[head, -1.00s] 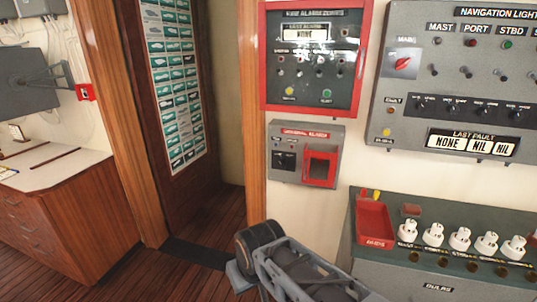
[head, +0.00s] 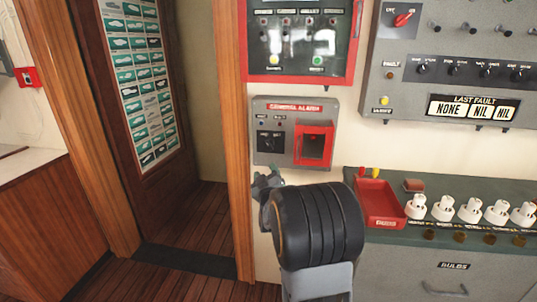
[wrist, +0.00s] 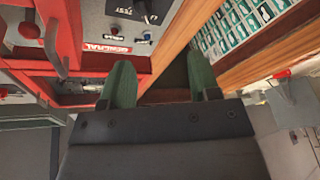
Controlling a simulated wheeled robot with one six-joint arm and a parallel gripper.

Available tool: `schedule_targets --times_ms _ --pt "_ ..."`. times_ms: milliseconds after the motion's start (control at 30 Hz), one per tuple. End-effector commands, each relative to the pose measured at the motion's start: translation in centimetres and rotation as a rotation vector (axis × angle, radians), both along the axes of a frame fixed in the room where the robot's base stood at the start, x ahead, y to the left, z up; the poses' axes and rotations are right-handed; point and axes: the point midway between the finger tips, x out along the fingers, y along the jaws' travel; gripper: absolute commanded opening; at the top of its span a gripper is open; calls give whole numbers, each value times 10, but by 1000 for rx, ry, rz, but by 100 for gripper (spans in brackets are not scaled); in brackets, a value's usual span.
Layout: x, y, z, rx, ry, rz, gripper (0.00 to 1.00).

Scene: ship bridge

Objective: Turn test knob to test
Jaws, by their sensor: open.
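The grey general alarm panel (head: 283,112) is on the wall, left of centre in the head view. The test knob (head: 270,142) is on a small black plate on its left side, too small to read its setting. In the wrist view the panel appears upside down, with the TEST plate (wrist: 122,8) and dark knob (wrist: 149,12) at the top edge. My gripper (head: 267,180) is just below the panel in the head view, mostly hidden behind my wrist. In the wrist view its two green fingers (wrist: 160,82) are apart with nothing between them, clear of the knob.
A red-framed box (head: 314,146) projects from the panel's right side. The red alarm-zones panel (head: 255,75) hangs above. A red bulb tray (head: 379,205) sits on the grey cabinet (head: 400,255) at right. A wooden door post (head: 232,150) stands close at left.

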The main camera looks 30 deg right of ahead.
Motion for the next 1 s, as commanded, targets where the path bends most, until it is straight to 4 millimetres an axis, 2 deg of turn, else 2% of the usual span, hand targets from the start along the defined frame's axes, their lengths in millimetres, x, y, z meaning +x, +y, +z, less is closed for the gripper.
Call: schedule_targets --times_ms 33,267,700,1000 --pt "-1 -7 -6 -24 -19 -18 56" --pt "5 -23 0 -87 -71 -53 56" --pt "72 -62 27 -88 -72 -52 56" --pt "101 -79 37 -87 -71 -51 56"
